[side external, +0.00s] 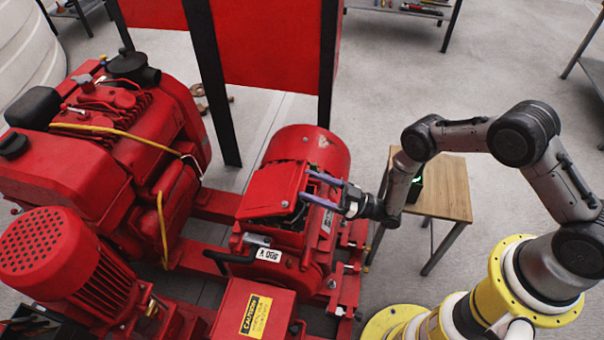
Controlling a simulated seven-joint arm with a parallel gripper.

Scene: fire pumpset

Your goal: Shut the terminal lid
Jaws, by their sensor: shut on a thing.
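The terminal lid (272,188) is a red square plate on top of the red motor's terminal box (272,238). It is tilted partly open, with a dark gap under its front edge. My gripper (306,184) reaches in from the right with two purple fingers at the lid's right edge. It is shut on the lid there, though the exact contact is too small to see. The inside of the box is mostly hidden under the lid.
A red engine (110,140) with yellow cables stands at left. A ribbed red motor (60,262) and a box with a caution label (255,308) are in front. Red panels (270,45) on black posts stand behind. A wooden table (445,190) is at right.

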